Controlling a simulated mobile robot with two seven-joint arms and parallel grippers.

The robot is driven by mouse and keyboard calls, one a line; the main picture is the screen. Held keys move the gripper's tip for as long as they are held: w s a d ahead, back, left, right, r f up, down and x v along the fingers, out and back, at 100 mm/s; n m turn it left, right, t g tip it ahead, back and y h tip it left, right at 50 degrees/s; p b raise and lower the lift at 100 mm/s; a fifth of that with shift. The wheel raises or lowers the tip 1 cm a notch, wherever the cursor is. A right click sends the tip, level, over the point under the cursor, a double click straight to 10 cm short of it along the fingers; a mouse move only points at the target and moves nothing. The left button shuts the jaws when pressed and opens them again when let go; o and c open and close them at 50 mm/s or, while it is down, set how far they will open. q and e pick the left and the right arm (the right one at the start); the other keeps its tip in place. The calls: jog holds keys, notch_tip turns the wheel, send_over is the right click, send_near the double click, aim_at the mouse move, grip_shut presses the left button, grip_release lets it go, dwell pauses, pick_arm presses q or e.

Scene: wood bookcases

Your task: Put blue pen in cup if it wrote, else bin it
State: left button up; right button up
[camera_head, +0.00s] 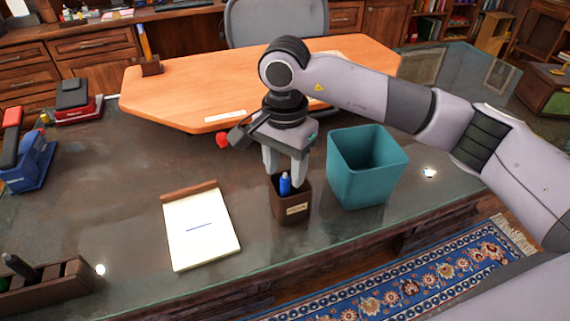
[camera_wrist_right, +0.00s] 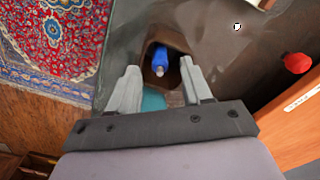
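The blue pen (camera_head: 285,184) stands in the dark brown cup (camera_head: 291,209), with its top showing above the rim. The pen (camera_wrist_right: 160,60) also shows inside the cup (camera_wrist_right: 178,57) in the right wrist view. My right gripper (camera_head: 285,178) points down over the cup, its fingers apart on either side of the pen's top; in the wrist view, the fingers (camera_wrist_right: 160,84) hold nothing. The white notepad (camera_head: 202,229) bears a short blue line. The teal bin (camera_head: 366,167) stands open just right of the cup. My left gripper is not in view.
A wooden tray (camera_head: 50,286) with a dark pen or marker is at the lower left. A blue-and-red stapler-like object (camera_head: 30,163) and a red-and-black one (camera_head: 75,100) stand at left. An orange-brown board (camera_head: 190,95) lies behind. Glass between notepad and staplers is clear.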

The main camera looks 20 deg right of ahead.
notch_tip(320, 180, up, 6)
jog(key=shift+r, duration=0.6)
dwell(0.5)
